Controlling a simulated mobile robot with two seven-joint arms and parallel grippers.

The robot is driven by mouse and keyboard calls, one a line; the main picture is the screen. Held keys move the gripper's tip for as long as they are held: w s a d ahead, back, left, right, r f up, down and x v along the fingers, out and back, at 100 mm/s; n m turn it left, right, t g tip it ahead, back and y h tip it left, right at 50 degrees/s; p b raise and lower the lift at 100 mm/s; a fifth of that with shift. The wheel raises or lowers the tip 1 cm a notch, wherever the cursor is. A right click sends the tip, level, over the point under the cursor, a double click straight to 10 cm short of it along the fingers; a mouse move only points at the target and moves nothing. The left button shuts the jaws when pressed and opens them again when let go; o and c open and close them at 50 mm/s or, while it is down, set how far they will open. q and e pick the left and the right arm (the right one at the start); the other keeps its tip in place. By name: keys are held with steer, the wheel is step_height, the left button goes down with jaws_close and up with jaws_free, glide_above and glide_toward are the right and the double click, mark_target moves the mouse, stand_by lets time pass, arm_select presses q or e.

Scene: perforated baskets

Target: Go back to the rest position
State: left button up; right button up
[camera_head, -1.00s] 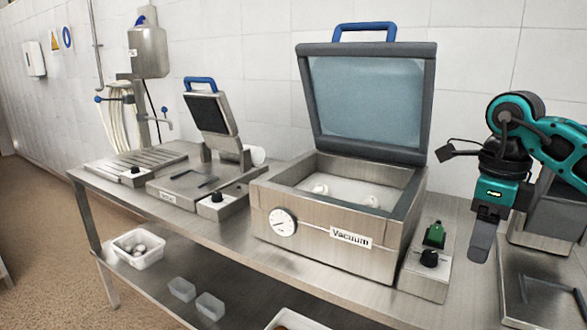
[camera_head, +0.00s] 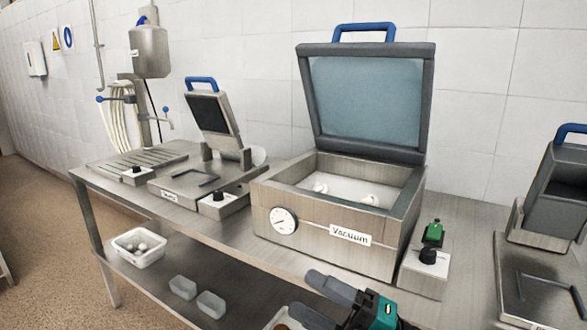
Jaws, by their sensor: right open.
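My right gripper (camera_head: 337,301) shows at the bottom edge of the head view, right of the middle. It is open, with no object seen between its dark fingers. It is in front of the steel bench and below the vacuum machine (camera_head: 300,240), apart from the machine. The machine's lid (camera_head: 366,100) is up, and two small pale items (camera_head: 320,188) lie inside its chamber. My left gripper is not in view.
A steel bench (camera_head: 230,232) carries a control box (camera_head: 428,265) with a black knob, a second machine (camera_head: 565,195) at the right edge and a smaller sealing machine (camera_head: 185,190). On the lower shelf are a white basket (camera_head: 139,248) and two small trays (camera_head: 183,287).

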steer(key=s+d+f+m+t+h, duration=0.1)
steer(key=d+f+m+t+h, duration=0.35)
steer(key=f+m+h, duration=0.5)
steer(key=s+d+f+m+t+h, duration=0.1)
steer(key=d+f+m+t+h, duration=0.4)
steer(key=m, duration=0.7)
steer(key=s+d+f+m+g+h, duration=0.3)
steer(key=s+d+f+m+g, duration=0.2)
steer(key=s+f, duration=0.6)
step_height(320, 180, down, 3)
steer(key=shift+s+m+g+h, duration=0.2)
steer(key=shift+m+g+h, duration=0.15)
steer(key=shift+m+g, duration=0.5)
